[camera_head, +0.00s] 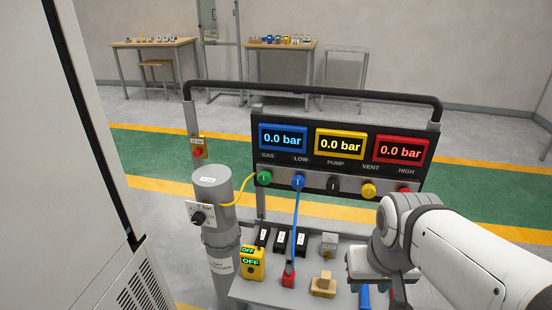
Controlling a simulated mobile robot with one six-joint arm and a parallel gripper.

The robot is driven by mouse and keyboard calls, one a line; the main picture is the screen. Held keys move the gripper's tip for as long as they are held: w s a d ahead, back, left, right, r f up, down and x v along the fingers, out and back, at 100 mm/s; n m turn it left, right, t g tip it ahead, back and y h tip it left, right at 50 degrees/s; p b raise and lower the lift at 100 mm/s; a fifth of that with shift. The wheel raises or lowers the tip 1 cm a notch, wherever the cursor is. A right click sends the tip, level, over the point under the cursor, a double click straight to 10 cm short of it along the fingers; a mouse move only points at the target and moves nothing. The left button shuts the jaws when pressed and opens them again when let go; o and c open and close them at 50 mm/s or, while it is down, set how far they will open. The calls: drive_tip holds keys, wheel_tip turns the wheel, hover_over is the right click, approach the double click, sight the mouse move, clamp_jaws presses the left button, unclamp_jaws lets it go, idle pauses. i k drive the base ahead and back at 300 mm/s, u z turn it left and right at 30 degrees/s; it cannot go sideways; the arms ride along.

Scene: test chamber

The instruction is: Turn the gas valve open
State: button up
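The panel (345,118) has a row of coloured round fittings under its displays. The green fitting (264,177) sits below the label GAS at the left end. A yellow hose (240,191) runs from it to the grey cylinder (213,190). A black knob (198,218) sits on a white plate marked "1 bar" on the cylinder's front. Which of these is the gas valve, I cannot tell for sure. My gripper (374,282) is at the lower right, above the bench and apart from both.
The blue display (283,138), yellow display and red display all read 0.0 bar. A blue hose (295,230) hangs from the blue fitting to a red block (289,276). A white cabinet (65,170) stands close at left.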

sight(264, 178)
drive_tip(key=z, duration=0.1)
drive_tip(key=k, duration=0.9)
drive_tip(key=u, duration=0.45)
drive_tip(key=i, duration=0.95)
drive_tip(key=u, duration=0.05)
